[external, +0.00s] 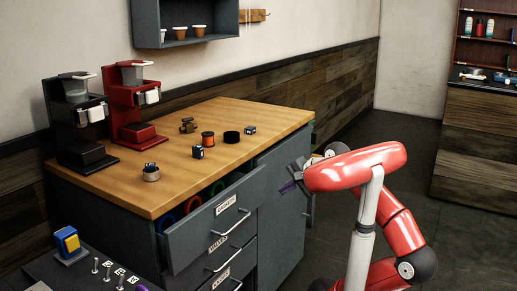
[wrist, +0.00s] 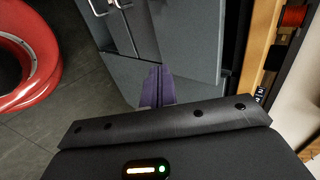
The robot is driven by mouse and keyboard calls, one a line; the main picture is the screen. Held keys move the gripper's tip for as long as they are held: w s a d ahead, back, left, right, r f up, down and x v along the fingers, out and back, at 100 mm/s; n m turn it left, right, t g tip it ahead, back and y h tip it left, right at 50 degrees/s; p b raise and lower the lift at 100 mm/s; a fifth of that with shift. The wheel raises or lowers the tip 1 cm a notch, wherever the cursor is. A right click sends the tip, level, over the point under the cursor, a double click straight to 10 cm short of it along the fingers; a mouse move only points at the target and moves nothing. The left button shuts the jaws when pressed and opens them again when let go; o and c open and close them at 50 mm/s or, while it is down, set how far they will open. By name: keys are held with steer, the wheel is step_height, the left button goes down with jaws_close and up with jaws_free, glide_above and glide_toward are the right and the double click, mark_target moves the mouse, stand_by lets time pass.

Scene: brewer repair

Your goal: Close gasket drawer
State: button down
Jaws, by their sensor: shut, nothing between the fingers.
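The gasket drawer (external: 190,240) is the top drawer of the dark grey cabinet and stands pulled out in the external view. Its label and bar handle (external: 231,223) are on the front. Coloured ring gaskets (external: 192,203) show inside it. My gripper (external: 287,187) is to the right of the drawer, apart from its handle in that view, with purple fingertips. In the wrist view the shut, empty fingers (wrist: 158,88) are in front of grey cabinet panels. A metal handle (wrist: 106,7) shows at the top left there. I cannot tell whether the fingertips touch a panel.
The wooden worktop (external: 225,120) holds two brewers, a spool and small parts. More labelled drawers (external: 228,262) sit below the open one and look shut. A side bench (external: 60,280) with a blue and yellow block stands at front left. The floor (external: 400,140) behind my arm is clear.

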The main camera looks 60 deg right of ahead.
mark_target(253, 188)
steer(key=x, duration=0.3)
steer(key=w+r+x, duration=0.1)
steer(key=x, duration=0.2)
steer(key=b+x, duration=0.1)
steer(key=x, duration=0.2)
steer(key=shift+w+r, duration=0.1)
steer(key=shift+w, duration=0.7)
steer(key=w, duration=0.4)
steer(key=shift+w, duration=0.1)
steer(key=shift+w+r, duration=0.15)
